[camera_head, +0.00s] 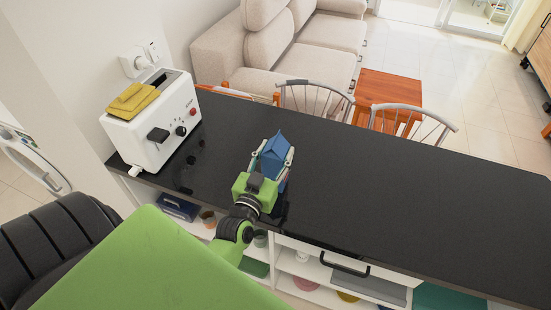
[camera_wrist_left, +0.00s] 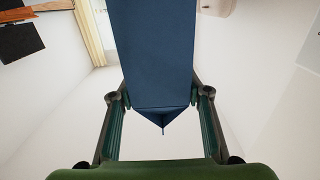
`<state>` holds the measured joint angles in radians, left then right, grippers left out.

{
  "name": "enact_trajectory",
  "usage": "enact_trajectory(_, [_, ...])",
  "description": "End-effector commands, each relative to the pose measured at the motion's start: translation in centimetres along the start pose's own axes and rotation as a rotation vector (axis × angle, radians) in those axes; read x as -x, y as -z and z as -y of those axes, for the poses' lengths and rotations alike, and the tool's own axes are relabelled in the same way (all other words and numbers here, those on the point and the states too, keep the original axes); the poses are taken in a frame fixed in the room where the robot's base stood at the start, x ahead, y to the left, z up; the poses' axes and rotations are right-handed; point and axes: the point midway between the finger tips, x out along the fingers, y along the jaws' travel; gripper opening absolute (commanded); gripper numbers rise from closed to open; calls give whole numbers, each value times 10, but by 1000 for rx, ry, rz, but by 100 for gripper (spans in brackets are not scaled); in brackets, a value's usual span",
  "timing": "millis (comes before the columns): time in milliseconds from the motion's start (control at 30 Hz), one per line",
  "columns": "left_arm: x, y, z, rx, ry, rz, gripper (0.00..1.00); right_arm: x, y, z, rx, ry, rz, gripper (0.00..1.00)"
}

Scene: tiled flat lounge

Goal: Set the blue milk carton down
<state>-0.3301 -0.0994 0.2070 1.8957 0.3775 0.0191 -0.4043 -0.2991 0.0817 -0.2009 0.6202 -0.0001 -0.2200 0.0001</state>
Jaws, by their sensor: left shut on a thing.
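The blue milk carton (camera_head: 276,155) is upright with its gabled top up in the head view, over the black countertop (camera_head: 370,185) near its front edge. My left gripper (camera_head: 272,163) is shut on the carton, with a finger on each side. In the left wrist view the carton (camera_wrist_left: 153,50) fills the upper middle, between the two fingers (camera_wrist_left: 160,100). The gripper hides the carton's lower part, so I cannot tell whether its base touches the countertop. My right gripper is not in view.
The countertop to the right of the carton is clear. Two chairs (camera_head: 318,97) stand behind it. Open shelves and a drawer handle (camera_head: 345,265) are below the front edge.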

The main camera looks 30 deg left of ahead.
Motion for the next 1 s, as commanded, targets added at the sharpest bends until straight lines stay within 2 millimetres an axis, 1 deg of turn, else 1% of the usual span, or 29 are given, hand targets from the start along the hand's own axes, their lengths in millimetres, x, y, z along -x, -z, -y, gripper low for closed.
enact_trajectory(133, [0, 4, 0, 0, 1, -7, 0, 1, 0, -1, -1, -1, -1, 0])
enact_trajectory(333, [0, 1, 0, 0, 1, -6, 0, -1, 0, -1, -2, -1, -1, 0])
enact_trajectory(367, [0, -2, 0, 0, 0, 0, 47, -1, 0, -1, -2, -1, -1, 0])
enact_trajectory(400, [0, -1, 0, 0, 0, 0, 57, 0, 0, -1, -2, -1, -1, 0])
enact_trajectory(433, [0, -1, 0, 0, 0, 0, 61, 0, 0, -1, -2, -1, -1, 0])
enact_trajectory(833, [1, 2, 0, 0, 0, -1, 61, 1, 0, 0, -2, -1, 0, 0])
enact_trajectory(967, [16, -2, 0, 1, 0, 2, 61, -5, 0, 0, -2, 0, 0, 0])
enact_trajectory(1000, [24, -3, 0, 0, 0, 3, 61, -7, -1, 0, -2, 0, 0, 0])
